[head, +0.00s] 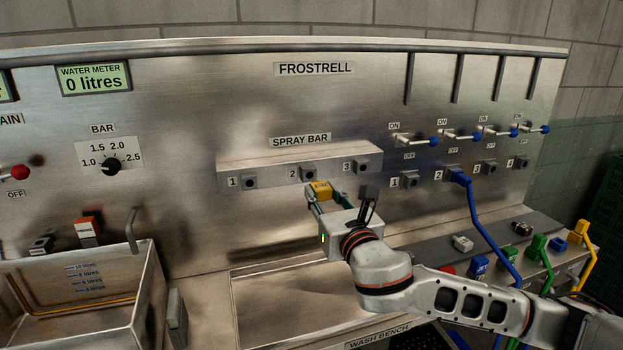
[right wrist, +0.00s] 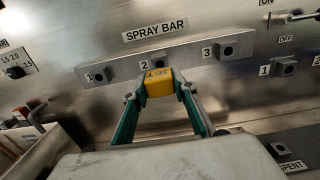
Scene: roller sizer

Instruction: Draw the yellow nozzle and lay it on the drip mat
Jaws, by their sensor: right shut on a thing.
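The yellow nozzle (head: 320,190) is between the fingers of my right gripper (head: 322,196), which is shut on it. It is just below and right of outlet 2 (head: 308,174) on the spray bar (head: 268,167). In the right wrist view the yellow nozzle (right wrist: 159,84), with dark lettering, sits between the green-sided fingers of my right gripper (right wrist: 158,92), in front of outlet 2 (right wrist: 158,63). I cannot tell whether it still touches the outlet. I cannot pick out the drip mat for certain. My left gripper is not in view.
A steel basin (head: 270,300) lies below the spray bar, partly behind my arm. A tank (head: 85,290) stands left. At right, a blue hose (head: 475,215) hangs from the second outlet, beside coloured nozzles and the green hose nozzle (head: 538,243). Lever valves (head: 465,137) stick out above.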

